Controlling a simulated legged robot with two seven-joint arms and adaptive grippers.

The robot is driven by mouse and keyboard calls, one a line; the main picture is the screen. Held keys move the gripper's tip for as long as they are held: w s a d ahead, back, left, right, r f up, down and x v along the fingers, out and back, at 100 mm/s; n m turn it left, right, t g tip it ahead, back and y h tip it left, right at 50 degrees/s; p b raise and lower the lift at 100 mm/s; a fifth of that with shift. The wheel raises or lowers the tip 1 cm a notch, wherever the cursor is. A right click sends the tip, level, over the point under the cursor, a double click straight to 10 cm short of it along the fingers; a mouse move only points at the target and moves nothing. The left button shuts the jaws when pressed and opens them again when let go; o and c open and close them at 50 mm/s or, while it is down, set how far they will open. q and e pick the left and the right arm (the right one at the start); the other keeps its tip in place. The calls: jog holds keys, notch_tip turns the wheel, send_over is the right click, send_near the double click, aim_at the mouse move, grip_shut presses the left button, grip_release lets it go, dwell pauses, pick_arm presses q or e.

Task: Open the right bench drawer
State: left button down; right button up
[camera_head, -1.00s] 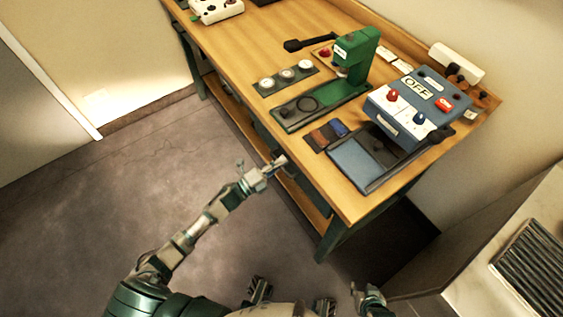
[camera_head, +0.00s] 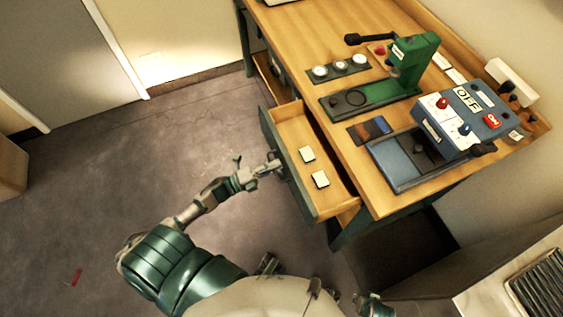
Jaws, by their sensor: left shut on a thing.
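The bench drawer (camera_head: 290,133) under the near right part of the wooden bench stands pulled out, with a green front and a pale wood inside. My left gripper (camera_head: 276,165) is at the middle of the drawer's front and is shut on the drawer handle, which the fingers mostly hide. My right gripper (camera_head: 368,304) shows only in part at the bottom edge, and its fingers cannot be made out.
On the bench top (camera_head: 300,40) stand a green press (camera_head: 410,62), a strip with several round white pieces (camera_head: 340,68) and a blue control box (camera_head: 460,120) with an OFF sign.

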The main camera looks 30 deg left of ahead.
pick_arm(q)
jog(key=shift+s+a+f, duration=0.15)
jog(key=shift+a+f, duration=0.05)
jog(key=shift+a, duration=0.05)
jog(key=shift+d, duration=0.1)
jog(key=c, duration=1.2)
grip_release()
jog(key=v, duration=1.2)
jog(key=shift+w, duration=0.2)
